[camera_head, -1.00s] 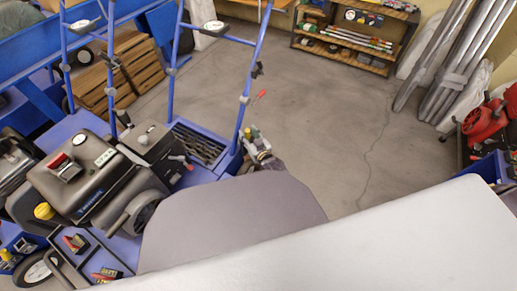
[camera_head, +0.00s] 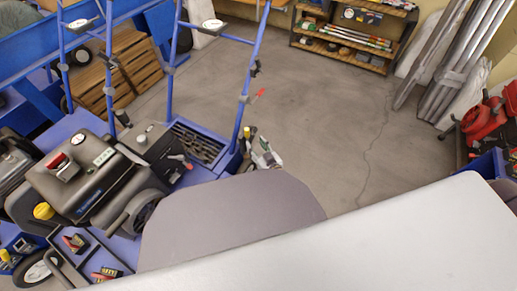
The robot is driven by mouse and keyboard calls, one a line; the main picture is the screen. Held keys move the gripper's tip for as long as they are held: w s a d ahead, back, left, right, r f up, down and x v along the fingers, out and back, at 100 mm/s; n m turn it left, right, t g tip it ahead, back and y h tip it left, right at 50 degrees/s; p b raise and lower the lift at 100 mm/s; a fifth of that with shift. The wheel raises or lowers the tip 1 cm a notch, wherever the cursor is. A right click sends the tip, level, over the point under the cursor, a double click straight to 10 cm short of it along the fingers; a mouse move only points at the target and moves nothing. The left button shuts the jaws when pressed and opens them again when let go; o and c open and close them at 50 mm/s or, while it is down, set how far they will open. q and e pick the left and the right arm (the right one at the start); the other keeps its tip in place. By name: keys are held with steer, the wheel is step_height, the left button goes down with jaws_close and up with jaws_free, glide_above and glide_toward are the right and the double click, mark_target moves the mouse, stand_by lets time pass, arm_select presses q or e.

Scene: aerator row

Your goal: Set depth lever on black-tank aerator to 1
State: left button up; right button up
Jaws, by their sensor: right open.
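The black-tank aerator (camera_head: 85,175) stands at the left, a blue machine with a dark engine and tank and tall blue handle bars. A small red-tipped lever (camera_head: 258,95) sticks out beside its right handle bar. Another red-tipped lever (camera_head: 182,161) lies by the engine. I cannot tell which is the depth lever, and no setting marks are readable. My right gripper (camera_head: 264,148) is open and looks empty, just right of the handle bar's foot and below the first red tip, apart from it. My own grey arm hides the floor and machine parts below. My left gripper is not in view.
A shelf (camera_head: 345,45) with small goods is at the back wall. Metal poles (camera_head: 455,60) and a red machine (camera_head: 485,125) are at the right. The concrete floor between is clear.

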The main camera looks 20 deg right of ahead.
steer(key=shift+s+d+r, duration=0.1)
steer(key=shift+s+d, duration=0.05)
steer(key=shift+s, duration=0.5)
stand_by(0.3)
